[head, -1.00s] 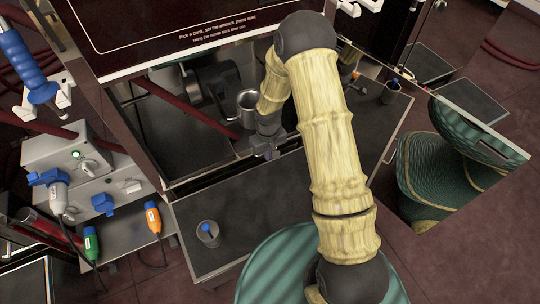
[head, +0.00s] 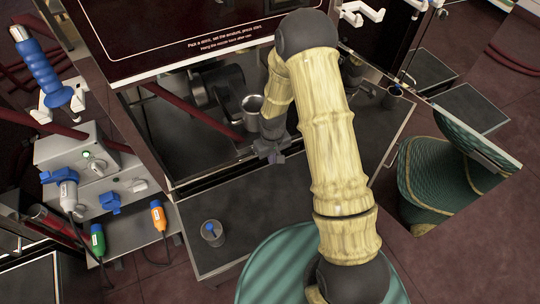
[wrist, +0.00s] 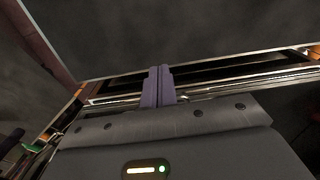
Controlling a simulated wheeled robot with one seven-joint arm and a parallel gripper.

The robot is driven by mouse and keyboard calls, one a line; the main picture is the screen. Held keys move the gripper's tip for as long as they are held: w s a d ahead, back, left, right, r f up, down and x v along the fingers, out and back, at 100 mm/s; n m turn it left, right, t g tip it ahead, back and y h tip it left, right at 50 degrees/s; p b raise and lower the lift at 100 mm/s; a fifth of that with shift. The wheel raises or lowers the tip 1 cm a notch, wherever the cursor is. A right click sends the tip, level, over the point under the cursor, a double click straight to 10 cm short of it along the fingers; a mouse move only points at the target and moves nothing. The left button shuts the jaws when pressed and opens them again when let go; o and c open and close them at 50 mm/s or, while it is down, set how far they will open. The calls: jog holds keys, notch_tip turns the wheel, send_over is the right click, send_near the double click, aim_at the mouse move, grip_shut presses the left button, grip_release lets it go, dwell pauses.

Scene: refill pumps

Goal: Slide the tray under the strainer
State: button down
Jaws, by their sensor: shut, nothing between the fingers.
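My gripper (head: 270,156) is at the front edge of the machine's open bay, just below a metal cup-shaped part (head: 251,113) in the picture. In the wrist view its fingertips (wrist: 158,72) are together with nothing between them, before a dark slot with bright metal edges. I cannot tell whether they touch that edge. A dark, flat, metal-rimmed surface (head: 255,205) lies in front of the bay; I cannot tell whether it is the tray or a counter. I cannot clearly make out a strainer; my arm hides part of the bay.
A small cup with a blue item (head: 212,234) stands on the dark surface. Another cup (head: 392,97) is at the right. A socket box with plugs (head: 88,165) and a blue-handled nozzle (head: 42,72) are at the left. A green rounded object (head: 440,180) stands at the right.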

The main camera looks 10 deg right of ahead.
jog(key=s+d+r+m+t+p, duration=0.1)
jog(key=s+d+r+p, duration=0.1)
jog(key=r, duration=0.8)
jog(key=s+d+r+m+p, duration=0.1)
jog(key=s+d+r+p, duration=0.15)
jog(key=r, duration=0.75)
jog(key=s+d+r+m+t, duration=0.1)
jog(key=s+d+r+m, duration=0.1)
jog(key=s+r, duration=0.6)
jog(key=shift+s+d+r+t, duration=0.3)
jog(key=shift+s+d+r, duration=0.05)
jog(key=shift+s, duration=0.4)
jog(key=shift+w, duration=0.15)
